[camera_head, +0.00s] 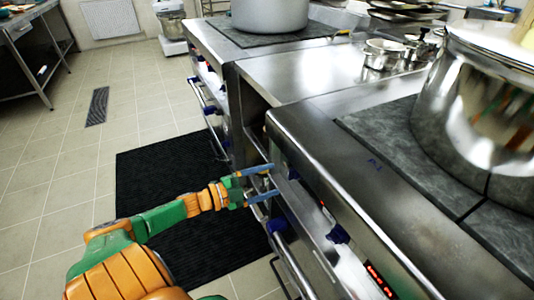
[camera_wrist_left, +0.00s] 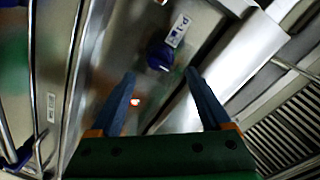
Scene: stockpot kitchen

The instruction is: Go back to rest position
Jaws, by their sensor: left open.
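My left gripper (camera_head: 262,184) reaches in from the lower left in the head view, close to the front of the stove. Its two blue fingers are apart with nothing between them. In the left wrist view the open fingers (camera_wrist_left: 161,78) point toward the metal stove front, with a blue knob (camera_wrist_left: 160,56) beyond them. I cannot tell whether the fingertips touch the stove front. My right gripper is in neither view.
A large shiny pot (camera_head: 478,110) stands on the dark cooktop (camera_head: 385,125) at right. Another pot (camera_head: 270,14) stands farther back. Small metal pots (camera_head: 383,53) sit on the counter. Oven handles (camera_head: 290,262) jut from the stove front. A black mat (camera_head: 150,170) lies on open tiled floor.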

